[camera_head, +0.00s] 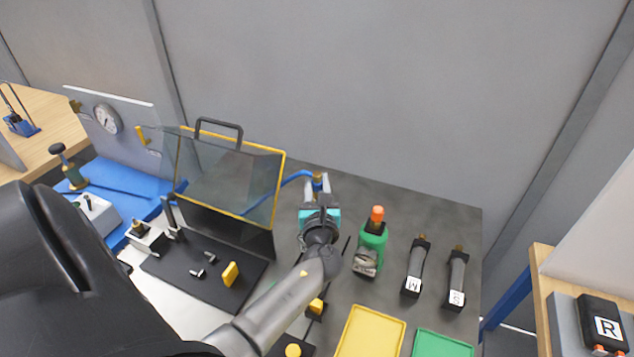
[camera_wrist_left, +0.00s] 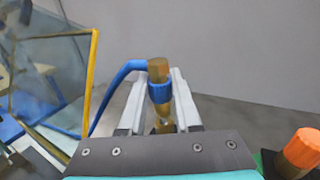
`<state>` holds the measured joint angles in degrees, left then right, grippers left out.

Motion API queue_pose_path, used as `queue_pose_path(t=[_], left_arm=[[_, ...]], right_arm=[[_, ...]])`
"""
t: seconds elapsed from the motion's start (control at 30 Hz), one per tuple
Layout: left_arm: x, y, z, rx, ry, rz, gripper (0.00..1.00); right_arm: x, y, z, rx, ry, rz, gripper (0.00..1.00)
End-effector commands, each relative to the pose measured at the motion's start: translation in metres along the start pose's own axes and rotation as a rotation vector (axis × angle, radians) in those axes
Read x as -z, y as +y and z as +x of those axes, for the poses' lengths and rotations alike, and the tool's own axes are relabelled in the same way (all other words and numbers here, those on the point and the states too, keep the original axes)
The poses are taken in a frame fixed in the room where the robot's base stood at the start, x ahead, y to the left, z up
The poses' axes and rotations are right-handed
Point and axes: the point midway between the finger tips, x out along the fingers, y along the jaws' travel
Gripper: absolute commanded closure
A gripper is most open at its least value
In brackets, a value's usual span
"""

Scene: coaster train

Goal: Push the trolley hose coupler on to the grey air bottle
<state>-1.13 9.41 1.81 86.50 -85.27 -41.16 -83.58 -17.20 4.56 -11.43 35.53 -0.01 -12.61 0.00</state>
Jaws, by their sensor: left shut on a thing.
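My left gripper (camera_head: 318,184) is shut on the trolley hose coupler, over the back of the dark table. In the left wrist view the coupler (camera_wrist_left: 158,82) is brass with a blue collar, between the two grey fingers (camera_wrist_left: 166,100). A blue hose (camera_wrist_left: 112,88) runs from its top to the left. A brass part shows just below the collar; I cannot tell whether it belongs to the coupler or to a bottle under it. The grey air bottle is not clearly seen under my gripper. Two dark grey cylinders with brass tips, marked M (camera_head: 416,265) and S (camera_head: 457,279), stand apart to the right.
A green bottle with an orange cap (camera_head: 371,245) stands close to the right of my left wrist. A clear guard with a yellow frame (camera_head: 283,185) stands close left. Yellow (camera_head: 370,335) and green (camera_head: 442,346) trays lie in front. A blue trolley top (camera_head: 120,185) is at the left.

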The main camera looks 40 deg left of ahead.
Motion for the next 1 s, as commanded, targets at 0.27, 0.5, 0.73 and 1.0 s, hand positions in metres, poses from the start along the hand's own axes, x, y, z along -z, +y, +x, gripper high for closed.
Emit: queue_pose_path(t=[0.27, 0.5, 0.73, 1.0], left_arm=[[0.005, 0.0, 0.0, 0.0, -0.002, 0.0, 1.0], [0.009, 0.0, 0.0, 0.0, -0.002, 0.0, 1.0], [0.013, 0.0, 0.0, 0.0, -0.002, 0.0, 1.0], [0.019, 0.0, 0.0, 0.0, 0.001, 0.0, 1.0]], right_arm=[[-0.001, -0.001, 0.005, 0.001, 0.0, 0.0, 0.5], [-0.001, -0.001, 0.009, 0.001, 0.0, -0.001, 0.5], [-0.001, -0.001, 0.013, 0.001, 0.0, -0.001, 0.5], [-0.001, -0.001, 0.016, 0.001, 0.0, -0.001, 0.5]])
